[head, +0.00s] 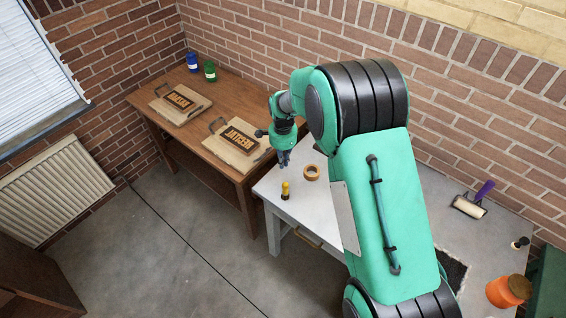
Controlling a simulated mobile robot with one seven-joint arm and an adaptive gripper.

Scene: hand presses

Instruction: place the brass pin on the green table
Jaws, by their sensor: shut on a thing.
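My gripper (284,158) is above the left end of the white table (268,187), fingers pointing down. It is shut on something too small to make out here. I cannot pick out the brass pin for certain. A small upright piece with a yellow top and dark base (286,190) stands on the white table just below my gripper, apart from it. A dark green surface (547,285) shows at the lower right edge; it may be the green table, mostly out of the picture.
A brown ring (311,173) lies beside the yellow-topped piece. A roller (468,206) and an orange jar (508,290) are at the right. The wooden table (190,143) holds two lettered plates on boards, a blue can (192,62) and a green can (210,71). My arm hides the white table's middle.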

